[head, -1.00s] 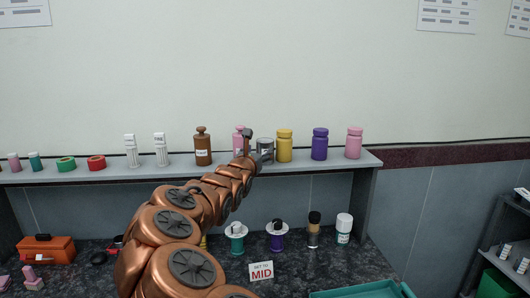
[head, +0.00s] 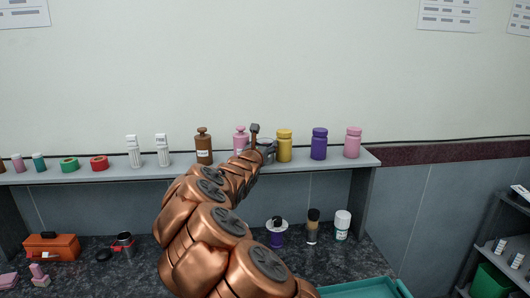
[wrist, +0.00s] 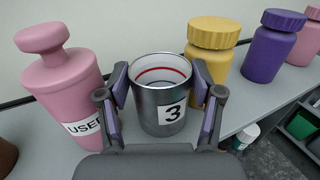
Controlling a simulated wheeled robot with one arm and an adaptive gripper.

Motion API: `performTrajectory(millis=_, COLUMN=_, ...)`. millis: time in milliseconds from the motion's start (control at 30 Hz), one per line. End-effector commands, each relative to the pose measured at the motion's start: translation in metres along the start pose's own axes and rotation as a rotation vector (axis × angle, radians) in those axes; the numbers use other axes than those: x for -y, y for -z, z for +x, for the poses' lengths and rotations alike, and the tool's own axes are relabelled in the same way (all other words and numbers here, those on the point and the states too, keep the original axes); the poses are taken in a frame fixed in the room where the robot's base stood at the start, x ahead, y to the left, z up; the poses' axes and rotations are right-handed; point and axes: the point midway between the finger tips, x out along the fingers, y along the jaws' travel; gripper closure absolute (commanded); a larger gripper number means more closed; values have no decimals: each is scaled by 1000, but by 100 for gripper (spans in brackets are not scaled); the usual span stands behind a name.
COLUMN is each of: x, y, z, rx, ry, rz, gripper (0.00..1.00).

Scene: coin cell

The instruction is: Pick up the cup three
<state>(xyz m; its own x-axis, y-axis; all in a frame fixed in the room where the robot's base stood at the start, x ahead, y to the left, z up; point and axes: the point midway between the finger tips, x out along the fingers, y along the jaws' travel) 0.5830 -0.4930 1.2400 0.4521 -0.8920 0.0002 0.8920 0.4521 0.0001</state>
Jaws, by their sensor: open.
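Cup three is a dark metallic cup with a white label "3" (wrist: 172,114), a pale inside and a red ring. It stands upright on the grey shelf (wrist: 258,103). My gripper (wrist: 160,84) is open, with one purple-padded finger on each side of the cup. Nothing is gripped; whether a pad touches the wall I cannot tell. In the head view my gripper (head: 262,143) is at the shelf and hides most of the cup.
A pink bottle (wrist: 66,85) labelled "USED" stands close by the left finger. A yellow jar (wrist: 213,47) stands close on the right, then a purple jar (wrist: 271,48) and a pink jar (head: 353,143). A brown bottle (head: 204,146) stands further left.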

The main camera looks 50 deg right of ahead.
Motion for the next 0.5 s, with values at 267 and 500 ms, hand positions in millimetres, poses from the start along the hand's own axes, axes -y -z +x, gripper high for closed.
performTrajectory(millis=267, x=0, y=0, z=0, rx=0, ry=0, rz=0, gripper=53)
performTrajectory(millis=500, x=0, y=0, z=0, rx=0, ry=0, rz=0, gripper=78)
